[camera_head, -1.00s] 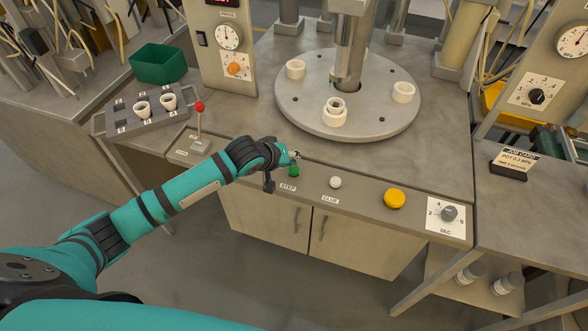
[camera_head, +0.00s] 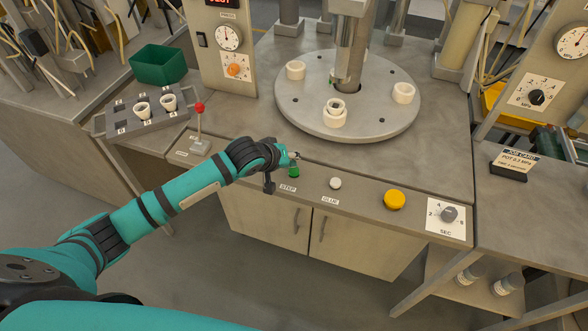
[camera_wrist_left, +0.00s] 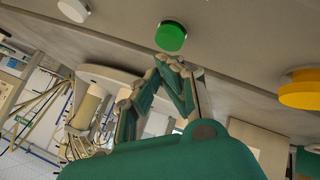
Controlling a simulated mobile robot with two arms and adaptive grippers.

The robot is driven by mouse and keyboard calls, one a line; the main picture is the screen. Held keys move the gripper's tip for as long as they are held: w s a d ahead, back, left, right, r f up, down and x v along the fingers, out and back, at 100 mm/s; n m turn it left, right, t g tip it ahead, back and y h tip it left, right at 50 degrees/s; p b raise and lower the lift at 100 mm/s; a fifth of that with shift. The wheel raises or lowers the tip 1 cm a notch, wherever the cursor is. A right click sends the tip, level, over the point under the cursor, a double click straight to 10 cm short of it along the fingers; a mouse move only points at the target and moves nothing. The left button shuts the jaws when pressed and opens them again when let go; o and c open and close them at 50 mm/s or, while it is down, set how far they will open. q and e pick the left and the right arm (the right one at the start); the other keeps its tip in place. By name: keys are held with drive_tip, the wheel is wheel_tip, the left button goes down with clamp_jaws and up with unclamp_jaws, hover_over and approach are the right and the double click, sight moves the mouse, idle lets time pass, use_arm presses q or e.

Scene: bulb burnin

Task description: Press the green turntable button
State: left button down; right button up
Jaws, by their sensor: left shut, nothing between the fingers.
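The green button (camera_head: 294,173) sits on the front ledge of the bench, above the label STEP. My left gripper (camera_head: 295,156) is at the button, just behind and over it in the head view. In the left wrist view the green button (camera_wrist_left: 171,37) shows right beside the fingertips of my left gripper (camera_wrist_left: 168,62). The fingers are closed together and empty. I cannot tell whether they touch the button. The round grey turntable (camera_head: 300,108) lies behind, carrying several white rings or cups. My right gripper is not in view.
A white button (camera_head: 335,183), a yellow button (camera_head: 394,199) and a SEC dial (camera_head: 449,214) line the ledge to the right. A red-knobbed lever (camera_head: 199,108) stands left of my gripper. A grey tray (camera_head: 125,103) holds two white cups.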

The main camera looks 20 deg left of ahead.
use_arm(q)
drive_tip(key=shift+f, duration=0.1)
drive_tip(key=shift+f, duration=0.3)
